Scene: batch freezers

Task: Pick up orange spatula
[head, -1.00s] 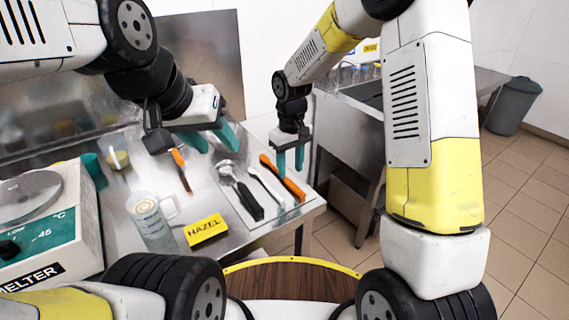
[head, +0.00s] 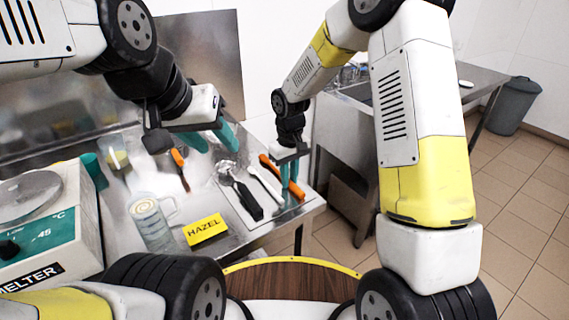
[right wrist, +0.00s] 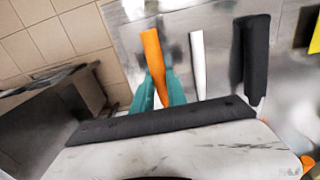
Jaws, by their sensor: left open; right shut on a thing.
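The orange spatula (head: 270,165) lies on the tray at the right side of the steel table, right of the white-handled tool. My right gripper (head: 289,193) has its teal fingers down around the spatula's orange handle and is shut on it. In the right wrist view the orange handle (right wrist: 152,55) runs up from between the teal fingers (right wrist: 159,90). The spatula appears to be still at tray level. My left gripper (head: 215,138) is open and empty above the table, near another orange-handled tool (head: 179,157).
On the tray (head: 236,207) lie a black-handled scoop (head: 247,198) and a white-handled tool (head: 265,185). A yellow HAZEL card (head: 205,230), a clear pitcher (head: 152,226) and the melter (head: 45,235) stand to the left. A grey bin (head: 515,106) stands far right.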

